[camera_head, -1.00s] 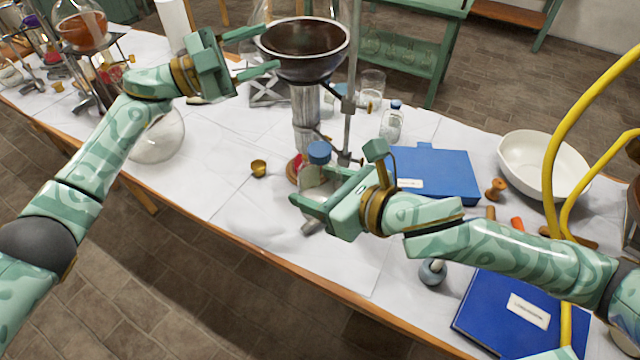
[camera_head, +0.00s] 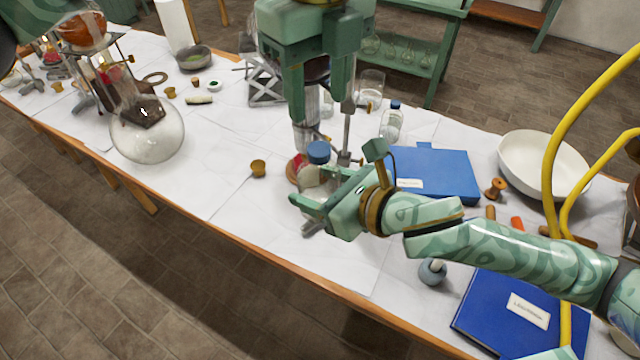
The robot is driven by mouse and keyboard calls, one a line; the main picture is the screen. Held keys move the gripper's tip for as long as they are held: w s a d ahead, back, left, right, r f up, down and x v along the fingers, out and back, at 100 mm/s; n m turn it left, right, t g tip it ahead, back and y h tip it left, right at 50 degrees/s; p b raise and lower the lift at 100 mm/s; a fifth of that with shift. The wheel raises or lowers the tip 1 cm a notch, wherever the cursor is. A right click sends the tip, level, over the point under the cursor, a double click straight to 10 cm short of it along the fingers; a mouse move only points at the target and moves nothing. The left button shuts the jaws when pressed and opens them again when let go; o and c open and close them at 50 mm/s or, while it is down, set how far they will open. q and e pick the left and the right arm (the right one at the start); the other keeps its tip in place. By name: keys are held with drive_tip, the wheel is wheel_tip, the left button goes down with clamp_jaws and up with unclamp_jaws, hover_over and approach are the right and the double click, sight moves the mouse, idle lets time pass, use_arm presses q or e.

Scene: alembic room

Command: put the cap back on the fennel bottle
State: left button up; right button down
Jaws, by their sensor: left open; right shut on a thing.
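My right gripper (camera_head: 318,200) is shut on a clear glass bottle (camera_head: 309,177) above the front part of the white-covered table. A blue cap (camera_head: 318,152) shows at the bottle's top; I cannot tell how firmly it is seated. The bottle's label is not readable, and the gripper hides part of its body. My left gripper (camera_head: 318,108) is open and empty, pointing down above the blue cap with a gap between them. It covers most of the dark bowl (camera_head: 318,70) behind it.
A metal stand rod (camera_head: 348,128) rises close behind the bottle. Another blue-capped bottle (camera_head: 391,124) stands to the right, near a blue book (camera_head: 440,172) and a white bowl (camera_head: 540,163). A round flask (camera_head: 147,135) stands left.

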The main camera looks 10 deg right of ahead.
sight(319, 149)
use_arm(q)
drive_tip(key=shift+f, duration=4)
